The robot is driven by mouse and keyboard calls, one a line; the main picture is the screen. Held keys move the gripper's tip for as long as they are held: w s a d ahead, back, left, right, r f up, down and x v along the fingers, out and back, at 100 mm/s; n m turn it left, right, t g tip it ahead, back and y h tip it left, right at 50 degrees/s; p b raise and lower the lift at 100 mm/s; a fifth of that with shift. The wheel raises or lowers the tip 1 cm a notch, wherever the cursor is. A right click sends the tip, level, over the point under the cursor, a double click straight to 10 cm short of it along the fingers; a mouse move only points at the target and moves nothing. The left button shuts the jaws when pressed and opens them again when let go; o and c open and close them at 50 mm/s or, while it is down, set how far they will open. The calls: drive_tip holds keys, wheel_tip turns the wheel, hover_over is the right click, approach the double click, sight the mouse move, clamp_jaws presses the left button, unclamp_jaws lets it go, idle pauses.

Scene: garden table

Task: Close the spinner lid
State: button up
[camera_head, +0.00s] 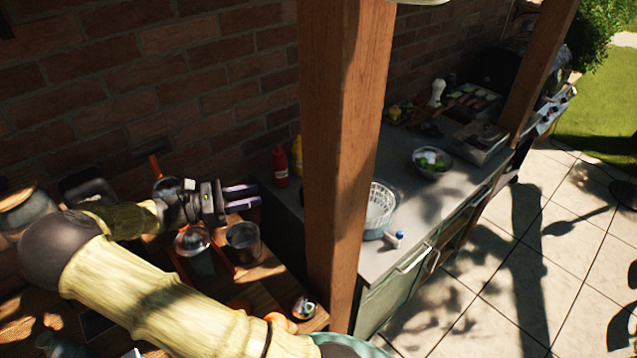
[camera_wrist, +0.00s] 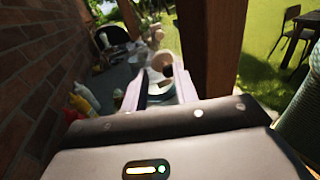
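A round white slotted basket in a pale bowl, which looks like the spinner (camera_head: 380,208), stands on the grey counter just right of the wooden post. The post hides its left part, and I cannot make out its lid. In the wrist view a pale round vessel, apparently the spinner (camera_wrist: 158,88), shows beyond and between my fingers, blurred. My gripper (camera_head: 246,196) is left of the post, above the wooden table. Its two purple fingers are apart and empty, pointing right; they also show in the wrist view (camera_wrist: 158,98).
The wooden post (camera_head: 345,150) stands between my gripper and the spinner. Red (camera_head: 280,166) and yellow bottles stand by the brick wall. A metal pot (camera_head: 243,243) is below my gripper. A small white bottle (camera_head: 394,239) lies beside the spinner; a bowl (camera_head: 431,163) stands farther right.

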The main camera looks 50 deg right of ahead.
drive_tip(key=shift+d, duration=0.1)
drive_tip(key=p+x, duration=0.6)
drive_tip(key=x, duration=1.1)
drive_tip(key=shift+s+d, duration=0.1)
drive_tip(key=shift+d, duration=0.05)
clamp_jaws()
